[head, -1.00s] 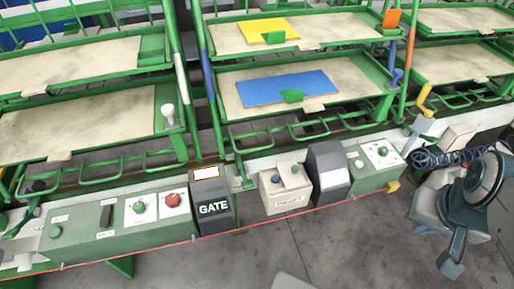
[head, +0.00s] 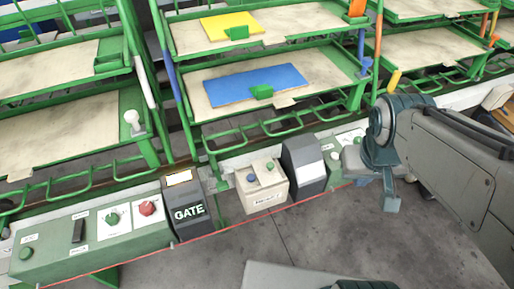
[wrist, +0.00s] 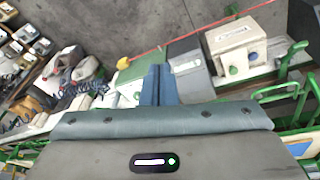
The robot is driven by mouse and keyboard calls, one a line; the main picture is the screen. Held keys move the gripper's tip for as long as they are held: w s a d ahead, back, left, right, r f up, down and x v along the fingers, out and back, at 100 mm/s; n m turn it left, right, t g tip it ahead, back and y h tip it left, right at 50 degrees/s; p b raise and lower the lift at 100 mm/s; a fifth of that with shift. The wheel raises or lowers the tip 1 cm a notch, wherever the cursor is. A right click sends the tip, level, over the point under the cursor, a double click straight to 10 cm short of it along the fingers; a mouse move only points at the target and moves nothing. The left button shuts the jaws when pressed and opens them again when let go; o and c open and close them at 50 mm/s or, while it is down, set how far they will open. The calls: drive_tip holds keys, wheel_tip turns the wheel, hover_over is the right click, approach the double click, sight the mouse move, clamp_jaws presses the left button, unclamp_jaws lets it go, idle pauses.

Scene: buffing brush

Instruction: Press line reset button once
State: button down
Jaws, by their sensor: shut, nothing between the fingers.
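Several buttons sit on the panels along the front rail; their small labels are too small to read, so I cannot tell which is line reset. The beige box (head: 264,195) carries a blue button (head: 252,177) and a green button (head: 271,167); it also shows in the wrist view (wrist: 228,43). A green panel (head: 345,168) to its right has green knobs or buttons and is partly hidden by my arm. My gripper (head: 391,205) is shut and empty, by this panel's right end in the head view. In the wrist view its fingers (wrist: 158,82) show over the panel area, touching no button visibly.
A dark GATE box (head: 188,207) and a grey sloped box (head: 305,165) flank the beige box. The left green panel (head: 90,245) holds a red button (head: 147,208) and green ones. Green racks with blue (head: 243,87) and yellow (head: 231,27) sheets stand behind. Floor in front is mostly clear.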

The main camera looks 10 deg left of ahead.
drive_tip(key=w+a+f+n+h, duration=0.2)
drive_tip(key=w+a+f+n, duration=0.2)
drive_tip(key=w+n, duration=0.2)
drive_tip(key=n+t+h+b, duration=0.15)
drive_tip(key=n+t, duration=0.45)
drive_tip(key=n, duration=0.9)
hover_over(248, 180)
wheel_tip(248, 180, down, 8)
drive_tip(key=shift+y, duration=0.25)
drive_tip(key=shift+f+b, duration=0.1)
drive_tip(key=shift+b, duration=0.2)
wheel_tip(248, 180, down, 8)
drive_tip(key=b, duration=0.6)
drive_tip(key=shift+d+f+b, duration=0.1)
drive_tip(key=shift+f+b, duration=0.2)
drive_tip(key=shift+b, duration=0.2)
